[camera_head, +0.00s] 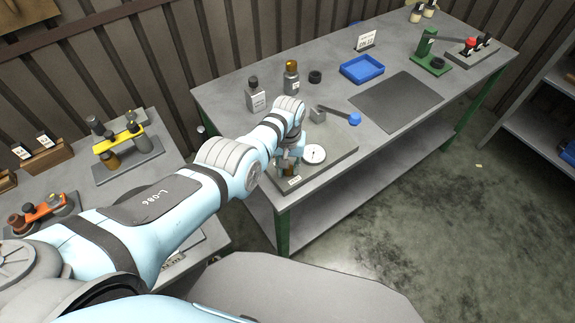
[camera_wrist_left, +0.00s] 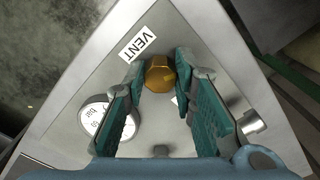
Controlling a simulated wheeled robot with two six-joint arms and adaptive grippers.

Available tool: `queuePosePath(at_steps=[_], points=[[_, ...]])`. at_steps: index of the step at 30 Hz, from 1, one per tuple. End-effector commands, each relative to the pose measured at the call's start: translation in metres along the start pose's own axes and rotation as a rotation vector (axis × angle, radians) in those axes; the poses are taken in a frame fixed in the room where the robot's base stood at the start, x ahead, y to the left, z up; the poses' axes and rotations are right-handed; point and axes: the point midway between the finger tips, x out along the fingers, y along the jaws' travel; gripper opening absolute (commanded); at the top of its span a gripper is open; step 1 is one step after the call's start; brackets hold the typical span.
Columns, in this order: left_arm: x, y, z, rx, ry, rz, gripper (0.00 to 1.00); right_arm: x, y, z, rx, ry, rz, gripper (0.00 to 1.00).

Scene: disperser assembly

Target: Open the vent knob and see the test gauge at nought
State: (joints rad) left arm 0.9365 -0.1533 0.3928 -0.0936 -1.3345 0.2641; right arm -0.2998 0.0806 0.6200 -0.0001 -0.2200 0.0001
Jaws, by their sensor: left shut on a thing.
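The brass vent knob (camera_wrist_left: 159,74) stands on a grey metal plate, beside a white label reading VENT (camera_wrist_left: 138,43). My left gripper (camera_wrist_left: 160,80) has its teal fingers on either side of the knob and is shut on it. The round white test gauge (camera_wrist_left: 93,113) is to the left of the fingers in the left wrist view, partly hidden by one finger. It also shows in the head view (camera_head: 314,154), just right of my left gripper (camera_head: 290,164). Its needle is too small to read. My right gripper is not in view.
The plate (camera_head: 335,160) lies at the near left corner of the grey bench. A lever with a blue knob (camera_head: 354,118) is behind the gauge. Bottles (camera_head: 291,77), a blue tray (camera_head: 362,69) and a dark mat (camera_head: 397,103) are farther off.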

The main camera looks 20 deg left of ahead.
Motion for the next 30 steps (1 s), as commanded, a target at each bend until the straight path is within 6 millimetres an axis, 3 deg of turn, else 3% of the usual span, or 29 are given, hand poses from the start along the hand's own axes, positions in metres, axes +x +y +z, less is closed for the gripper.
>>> queuePosePath(at_steps=[12, 27, 28, 30], points=[[0.0037, 0.0008, 0.0046, -0.175, -0.013, -0.002, 0.00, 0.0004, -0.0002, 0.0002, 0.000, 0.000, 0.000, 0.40], [0.0035, 0.0009, 0.0044, -0.192, -0.013, -0.002, 0.00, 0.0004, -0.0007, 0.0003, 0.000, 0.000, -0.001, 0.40], [0.0035, 0.0009, 0.0043, -0.192, -0.013, -0.002, 0.29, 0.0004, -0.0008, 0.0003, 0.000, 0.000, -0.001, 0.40], [0.0030, 0.0009, 0.0036, -0.192, -0.011, -0.001, 0.40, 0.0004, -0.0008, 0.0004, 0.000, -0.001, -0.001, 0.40]])
